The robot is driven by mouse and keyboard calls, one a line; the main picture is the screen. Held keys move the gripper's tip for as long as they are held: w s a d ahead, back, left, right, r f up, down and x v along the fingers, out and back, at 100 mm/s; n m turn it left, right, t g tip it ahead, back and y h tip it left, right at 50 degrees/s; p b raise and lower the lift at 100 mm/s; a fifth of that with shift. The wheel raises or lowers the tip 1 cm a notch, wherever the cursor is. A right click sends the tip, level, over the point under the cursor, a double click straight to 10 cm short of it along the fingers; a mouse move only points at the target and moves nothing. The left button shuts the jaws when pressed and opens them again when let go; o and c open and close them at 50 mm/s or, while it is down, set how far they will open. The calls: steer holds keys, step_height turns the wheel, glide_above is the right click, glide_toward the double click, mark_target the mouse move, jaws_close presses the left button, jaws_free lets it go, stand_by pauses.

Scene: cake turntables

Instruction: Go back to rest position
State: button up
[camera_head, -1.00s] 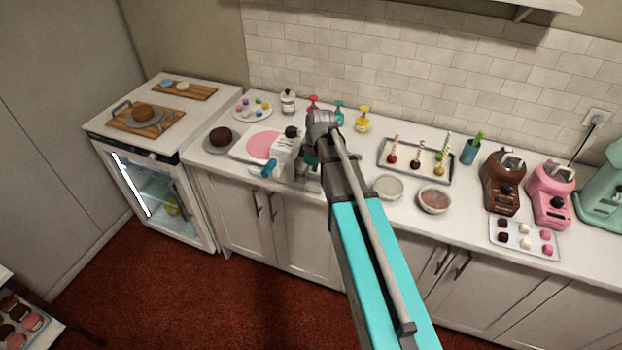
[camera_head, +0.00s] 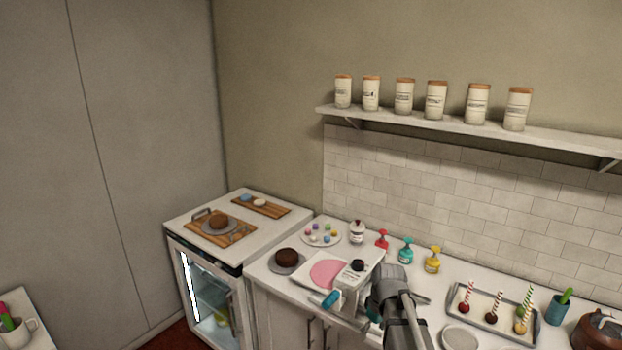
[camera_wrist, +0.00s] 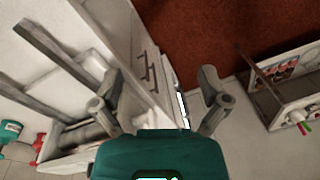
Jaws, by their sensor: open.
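My gripper (camera_wrist: 160,88) is open and empty in the wrist view, its two fingers wide apart with nothing between them. It hangs above the front edge of the counter, over cabinet doors with dark handles (camera_wrist: 148,68). In the head view my arm enters from the lower right, and its wrist end (camera_head: 390,288) is beside the white machine (camera_head: 352,285) with a teal handle. The fingers are hidden there behind the wrist.
A pink disc (camera_head: 327,273), a chocolate cake (camera_head: 287,257) and pump bottles (camera_head: 405,250) stand on the counter near my arm. A cake-pop tray (camera_head: 490,309) is to the right. A small glass-door fridge (camera_head: 207,298) stands left. Jars (camera_head: 437,99) line a wall shelf.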

steer(key=s+f+m+h+b, duration=0.1)
steer(key=s+f+m+b, duration=0.1)
steer(key=s+m, duration=0.4)
steer(key=s+f, duration=0.1)
steer(key=s, duration=0.3)
steer(key=shift+a+m+h, duration=0.25)
steer(key=shift+m+h, duration=0.05)
steer(key=shift+m, duration=0.1)
steer(key=shift+s, duration=0.1)
stand_by(0.5)
